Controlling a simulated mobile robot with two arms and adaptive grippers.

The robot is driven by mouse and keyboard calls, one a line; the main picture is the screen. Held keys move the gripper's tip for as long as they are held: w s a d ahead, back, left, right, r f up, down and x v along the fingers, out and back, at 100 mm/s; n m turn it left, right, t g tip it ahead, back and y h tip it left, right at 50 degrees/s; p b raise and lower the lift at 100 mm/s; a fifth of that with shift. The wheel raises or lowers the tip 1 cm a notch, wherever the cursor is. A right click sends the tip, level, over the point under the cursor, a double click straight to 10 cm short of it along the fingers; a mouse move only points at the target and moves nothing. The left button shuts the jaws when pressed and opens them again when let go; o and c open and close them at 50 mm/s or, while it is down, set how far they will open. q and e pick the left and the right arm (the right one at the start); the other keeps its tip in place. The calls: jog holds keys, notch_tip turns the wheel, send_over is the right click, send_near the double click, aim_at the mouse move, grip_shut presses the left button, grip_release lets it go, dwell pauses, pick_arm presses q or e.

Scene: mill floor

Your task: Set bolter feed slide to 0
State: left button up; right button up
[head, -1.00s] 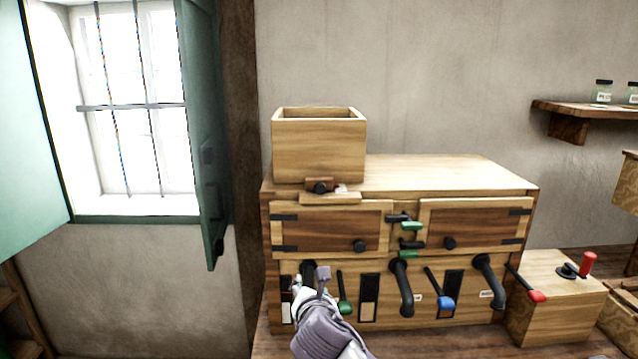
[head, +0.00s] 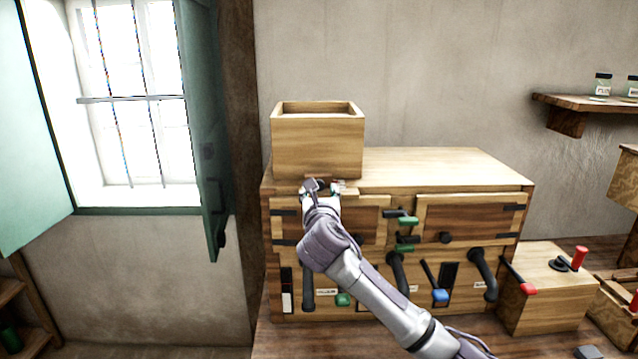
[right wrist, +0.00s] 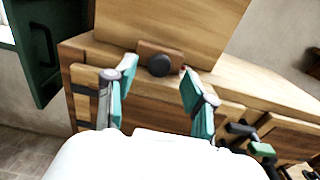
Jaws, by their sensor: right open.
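The bolter is a wooden cabinet (head: 440,165) with a square wooden feed box (head: 318,148) on its top left. The feed slide, a small brown wooden piece with a round dark knob (right wrist: 160,65), shows at the foot of the box in the right wrist view. In the head view my gripper mostly hides it. My right gripper (head: 318,188) is at the front of the slide. In the right wrist view its teal-padded fingers (right wrist: 158,98) are open, and the knob lies beyond and between them, apparently apart from both. My left gripper is not in view.
Several dark spouts and levers with green and blue handles (head: 440,296) stand out from the cabinet front. A small wooden box with a red-handled crank (head: 579,258) stands at right. A green shutter (head: 203,140) hangs at left.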

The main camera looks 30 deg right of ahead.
aim_at(319, 182)
jog(key=shift+x, duration=1.35)
jog(key=shift+c, duration=0.3)
grip_shut()
